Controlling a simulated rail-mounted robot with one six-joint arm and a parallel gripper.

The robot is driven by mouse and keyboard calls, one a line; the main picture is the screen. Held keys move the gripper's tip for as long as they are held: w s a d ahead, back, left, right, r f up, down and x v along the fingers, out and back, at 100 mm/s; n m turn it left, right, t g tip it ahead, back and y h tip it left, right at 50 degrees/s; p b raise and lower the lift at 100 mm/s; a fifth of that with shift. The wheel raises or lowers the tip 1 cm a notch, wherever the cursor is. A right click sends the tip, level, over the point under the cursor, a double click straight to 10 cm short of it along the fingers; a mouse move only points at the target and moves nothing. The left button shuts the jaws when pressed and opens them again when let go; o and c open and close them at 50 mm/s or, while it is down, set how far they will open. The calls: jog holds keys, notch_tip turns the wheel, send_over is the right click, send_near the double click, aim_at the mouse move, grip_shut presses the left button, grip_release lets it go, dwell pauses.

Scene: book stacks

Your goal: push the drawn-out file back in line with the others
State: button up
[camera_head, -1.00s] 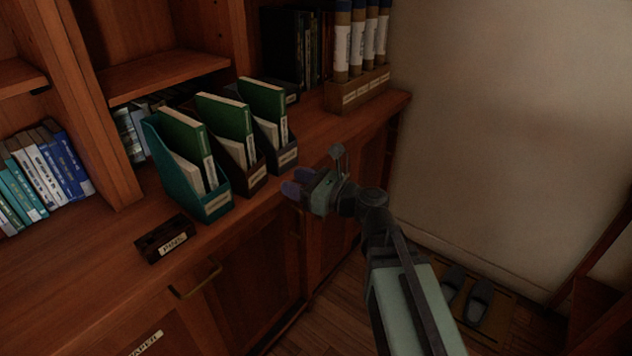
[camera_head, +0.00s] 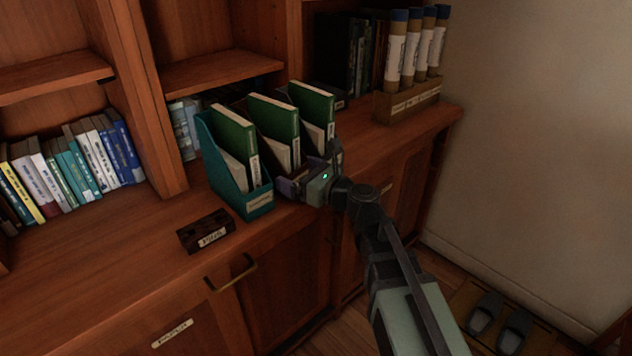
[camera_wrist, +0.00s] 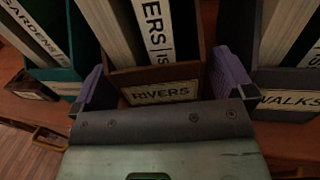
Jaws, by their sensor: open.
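Three magazine files stand in a row on the counter, each holding a green book and papers. The teal file (camera_head: 222,172) is nearest, the brown file (camera_head: 266,150) is in the middle, and the dark grey file (camera_wrist: 290,103) is on the right in the wrist view. The brown file's label reads RIVERS in the wrist view (camera_wrist: 160,94). My gripper (camera_head: 299,180) is open at the brown file's front, one purple finger beside each side of it. Its palm is close to the label; contact cannot be told. The gripper hides the brown file's lower front, and I cannot tell which file stands out.
A small dark labelled block (camera_head: 206,231) sits on the counter left of the teal file. A wooden box (camera_head: 408,101) with several tubes stands at the back right. Books (camera_head: 72,165) fill the left shelf. Drawer handles (camera_head: 231,273) project below the counter edge.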

jog(key=shift+x, duration=1.05)
jog(key=shift+c, duration=0.3)
jog(key=c, duration=1.2)
jog(key=o, duration=1.3)
jog(key=shift+c, duration=0.2)
jog(key=v, duration=1.1)
